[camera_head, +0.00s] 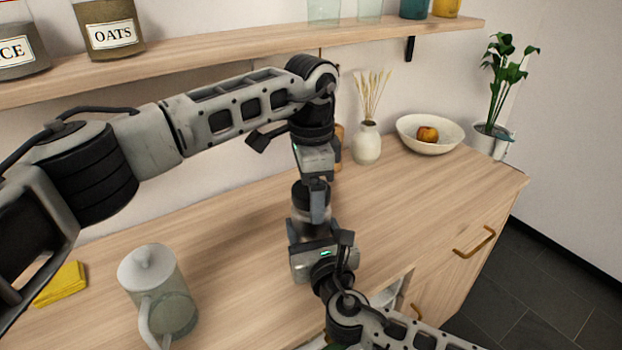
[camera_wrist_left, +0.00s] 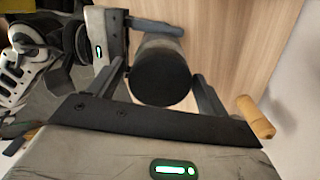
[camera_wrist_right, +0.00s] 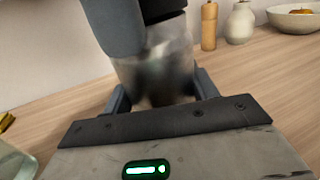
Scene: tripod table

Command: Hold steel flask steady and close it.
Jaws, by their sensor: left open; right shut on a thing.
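The steel flask (camera_head: 310,214) stands upright on the counter with a black lid (camera_head: 302,190) at its top. My right gripper (camera_wrist_right: 158,92) is shut on the shiny steel body (camera_wrist_right: 155,68), from the front and low down. My left gripper (camera_head: 313,200) comes from above and is open, its fingers on either side of the lid. In the left wrist view the round black lid (camera_wrist_left: 160,76) lies between the two fingers, with a gap visible at the sides. Whether the lid is fully tight cannot be told.
A lidded jug (camera_head: 172,295) and yellow cloth (camera_head: 62,284) are at the left. A wooden mill (camera_wrist_right: 209,26), a white vase (camera_head: 367,145) and a bowl (camera_head: 440,147) with fruit stand behind. A shelf (camera_head: 220,47) hangs above. The counter right of the flask is clear.

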